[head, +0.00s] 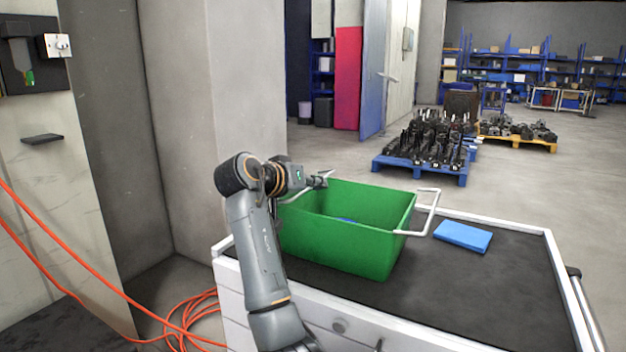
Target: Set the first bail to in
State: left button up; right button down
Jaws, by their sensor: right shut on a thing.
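A green tote (345,245) stands on the dark top of a white cart. A white wire bail (433,214) sticks out from the tote's right end, swung outward. A second white bail (292,197) is at the left end, mostly hidden by my arm and gripper. My right gripper (322,179) is at the tote's upper left rim and is shut on this left bail. The exact contact between the fingers and the bail is small and hard to make out. My left gripper is out of view. The frame does not label which bail is the first.
Something blue (345,220) shows inside the tote. A flat blue block (463,236) lies right of the tote on the cart top (500,290), which has a raised white rim. A concrete pillar (248,100) stands behind my arm. Orange cable (185,325) lies on the floor at left.

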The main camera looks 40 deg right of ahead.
jog(key=shift+f+m+t+y, duration=0.3)
jog(key=shift+f+m, duration=0.1)
jog(key=shift+m, duration=0.2)
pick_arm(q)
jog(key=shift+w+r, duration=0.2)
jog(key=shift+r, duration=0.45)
pick_arm(e)
jog(key=shift+s+f+m, duration=0.1)
jog(key=shift+f+m, duration=0.1)
jog(key=shift+m, duration=0.1)
jog(key=c, duration=1.5)
grip_release()
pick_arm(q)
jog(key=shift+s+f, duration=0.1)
